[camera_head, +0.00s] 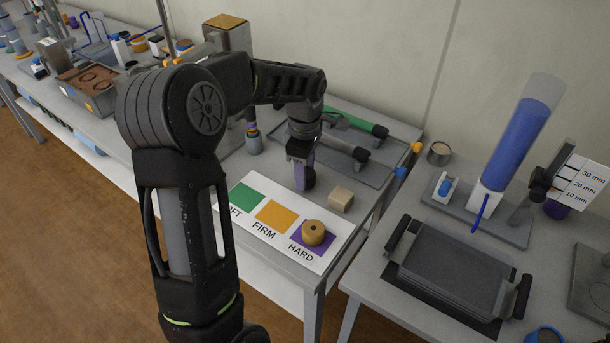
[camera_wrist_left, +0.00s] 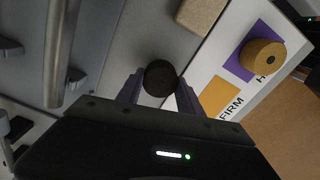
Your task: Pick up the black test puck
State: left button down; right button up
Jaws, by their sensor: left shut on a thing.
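The black test puck (camera_wrist_left: 160,77) is between the two purple fingers of my left gripper (camera_wrist_left: 158,88) in the left wrist view. The fingers are shut on it, one on each side. I cannot tell whether the puck touches the table. My right gripper is not in view.
A beige block (camera_head: 341,199) sits close to the right of my left gripper. A tan puck (camera_head: 313,231) lies on the card's purple HARD square.

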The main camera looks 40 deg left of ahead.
pick_arm(q)
notch_tip(320, 180, up, 9)
jog(key=shift+f, duration=0.1)
dwell(0.7)
